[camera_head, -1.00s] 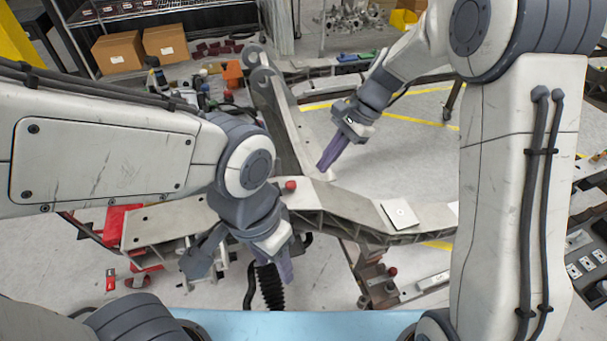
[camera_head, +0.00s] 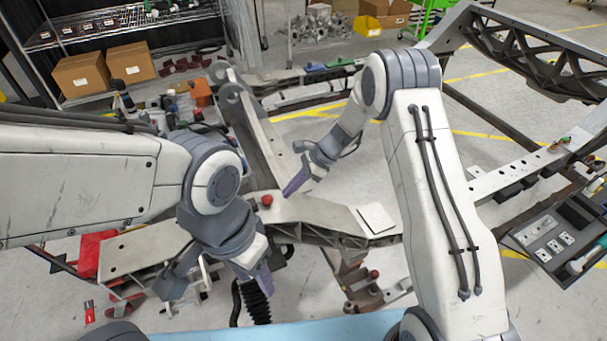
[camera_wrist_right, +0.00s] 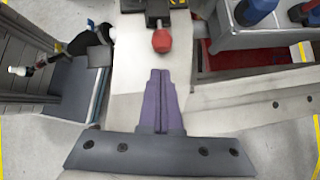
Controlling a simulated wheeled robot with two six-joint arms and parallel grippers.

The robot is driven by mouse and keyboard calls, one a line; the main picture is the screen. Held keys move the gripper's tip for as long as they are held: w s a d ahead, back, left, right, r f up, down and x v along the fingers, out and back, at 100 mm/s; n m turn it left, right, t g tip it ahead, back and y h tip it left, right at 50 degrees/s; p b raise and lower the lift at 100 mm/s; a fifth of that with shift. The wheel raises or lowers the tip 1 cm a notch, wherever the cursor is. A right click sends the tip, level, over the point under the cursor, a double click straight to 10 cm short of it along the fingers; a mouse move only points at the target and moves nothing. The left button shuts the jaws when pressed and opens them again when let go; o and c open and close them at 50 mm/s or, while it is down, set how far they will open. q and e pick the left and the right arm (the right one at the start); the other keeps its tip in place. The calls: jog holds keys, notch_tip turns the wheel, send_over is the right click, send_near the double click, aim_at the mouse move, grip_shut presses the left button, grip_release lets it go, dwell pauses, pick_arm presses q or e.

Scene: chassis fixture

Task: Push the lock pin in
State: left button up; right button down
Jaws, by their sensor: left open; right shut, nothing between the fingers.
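The lock pin appears as a red ball knob (camera_head: 267,200) on top of the pale chassis beam (camera_head: 320,212). It also shows in the right wrist view (camera_wrist_right: 162,41), attached to a dark fitting just beyond my fingertips. My right gripper (camera_head: 287,193) is shut and empty, its purple fingers pointing down toward the knob from its right side. In the right wrist view its fingers (camera_wrist_right: 159,74) are together, with a small gap short of the knob. My left gripper (camera_head: 225,285) is open and empty, low in front of the beam. The pin's shaft is hidden.
Another red knob (camera_head: 374,274) sits on a bracket below the beam. A flat pale plate (camera_head: 376,218) lies on the beam to the right. A red part (camera_head: 92,252) is at the left. Bottles and an orange box (camera_head: 201,92) stand behind.

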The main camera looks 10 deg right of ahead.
aim_at(271, 198)
jog(key=shift+s+a+f+p, duration=0.15)
jog(key=shift+a+p, duration=0.15)
jog(key=shift+a, duration=0.95)
jog(key=shift+s+a, duration=0.25)
jog(key=shift+a, duration=0.4)
jog(key=shift+s+a+b, duration=0.1)
jog(key=shift+a+b, duration=0.2)
